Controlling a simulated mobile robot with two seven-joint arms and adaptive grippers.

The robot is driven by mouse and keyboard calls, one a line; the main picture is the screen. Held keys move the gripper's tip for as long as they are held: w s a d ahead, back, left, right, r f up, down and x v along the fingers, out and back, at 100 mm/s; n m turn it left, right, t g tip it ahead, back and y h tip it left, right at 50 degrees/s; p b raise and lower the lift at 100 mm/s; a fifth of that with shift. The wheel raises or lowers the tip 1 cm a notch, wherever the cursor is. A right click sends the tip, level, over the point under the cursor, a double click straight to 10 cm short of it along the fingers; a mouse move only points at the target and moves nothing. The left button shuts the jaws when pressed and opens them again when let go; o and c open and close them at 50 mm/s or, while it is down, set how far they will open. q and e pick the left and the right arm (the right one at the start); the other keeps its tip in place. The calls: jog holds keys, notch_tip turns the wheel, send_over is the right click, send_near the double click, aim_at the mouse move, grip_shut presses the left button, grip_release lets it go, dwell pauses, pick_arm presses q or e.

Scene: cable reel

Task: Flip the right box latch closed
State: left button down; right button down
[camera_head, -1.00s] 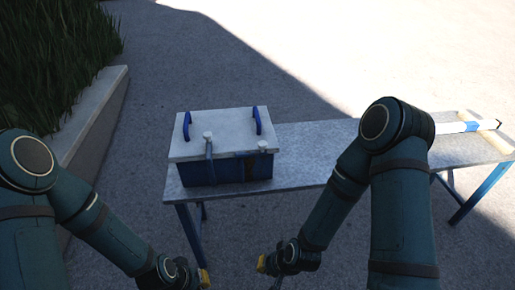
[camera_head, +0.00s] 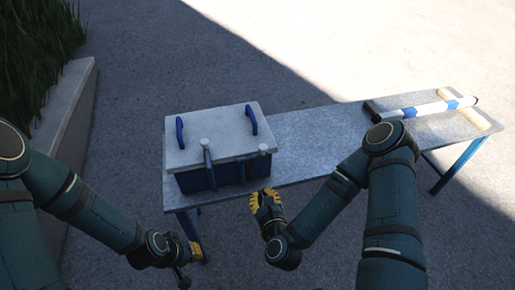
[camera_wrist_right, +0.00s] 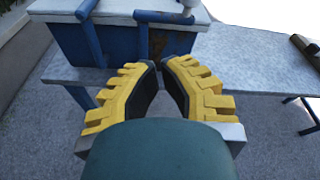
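The box (camera_head: 195,183) is blue with a white lid (camera_head: 212,135) and stands shut on the table. The right latch (camera_head: 263,149), a blue bar with a white knob, sticks out from the lid's front edge. It also shows in the right wrist view (camera_wrist_right: 165,18). The left latch (camera_head: 207,152) hangs at the front. My right gripper (camera_head: 262,196) is just in front of and below the right latch, apart from it. Its yellow fingers (camera_wrist_right: 161,64) are nearly together, with nothing between them. My left gripper (camera_head: 193,262) hangs low near the table's left leg; its finger gap is unclear.
Two blue handles (camera_head: 251,119) stand on the lid. A low kerb (camera_head: 70,115) with grass runs along the left.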

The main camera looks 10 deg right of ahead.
aim_at(262, 156)
pick_arm(q)
jog(key=shift+w+a+r, duration=0.25)
jog(key=shift+w+r, duration=0.15)
jog(key=shift+w, duration=0.15)
pick_arm(e)
jog(key=m, duration=0.1)
jog(key=d+r+m+h, duration=0.1)
jog(key=m, duration=0.1)
jog(key=r+m+h, duration=0.1)
jog(key=shift+w+d+r+m+t, duration=0.2)
jog(key=shift+w+d+m+t, duration=0.1)
jog(key=shift+w+t, duration=0.1)
